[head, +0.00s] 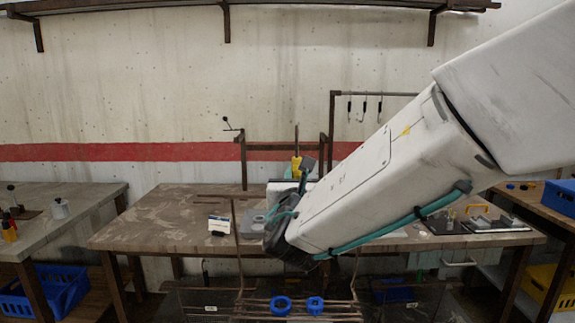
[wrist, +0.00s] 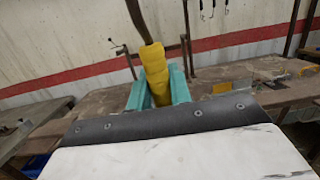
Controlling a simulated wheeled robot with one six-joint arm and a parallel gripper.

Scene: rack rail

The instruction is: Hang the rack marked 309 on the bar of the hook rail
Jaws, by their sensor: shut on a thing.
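My gripper (wrist: 158,92) has teal fingers shut on a yellow grip (wrist: 154,70). The yellow grip also shows in the head view (head: 297,166), above the table. A brown wire rack (head: 238,262) with two blue rings in its lower part shows below my gripper, in front of the table. Its small white label (head: 210,308) is too small to read. Whether the yellow grip belongs to this rack I cannot tell. The hook rail's bar (head: 398,94) runs level at the back right, with several dark hooks hanging from it. My arm hides part of the rail.
The brown table (head: 150,222) spans the middle, with a small white card (head: 219,225) on it. A brown upright frame (head: 243,160) stands behind my gripper. Side benches stand left and right, with a blue crate (head: 50,290) at lower left. A shelf (head: 150,5) crosses the wall above.

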